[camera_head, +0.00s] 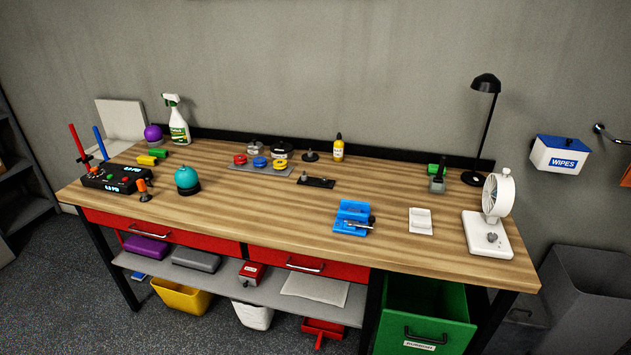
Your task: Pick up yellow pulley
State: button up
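A small yellow pulley (280,164) sits at the right end of a grey tray (243,167) near the back middle of the wooden workbench (300,207). A blue pulley (260,162) is just to its left, and a red pulley (240,159) is further left on the same tray. A black round object (282,147) stands close behind the yellow pulley. My gripper is not in view.
A black strip with a knob (316,182) lies right of the tray, with a yellow bottle (338,148) behind it. A blue vise-like device (352,217) is nearer the front. Bare wood lies in front of the tray. A fan (495,197) and lamp (487,84) stand at right.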

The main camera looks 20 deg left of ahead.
aim_at(283, 164)
jog(key=i+j, duration=0.25)
jog(key=j, duration=0.15)
jog(key=i+j, duration=0.25)
jog(key=j, duration=0.2)
jog(key=i+j, duration=0.25)
jog(key=j, duration=0.15)
jog(key=i+j, duration=0.25)
jog(key=j, duration=0.2)
jog(key=i+j, duration=0.25)
jog(key=j, duration=0.15)
jog(key=i+j, duration=0.25)
jog(key=j, duration=0.2)
jog(key=i+j, duration=0.25)
jog(key=j, duration=0.15)
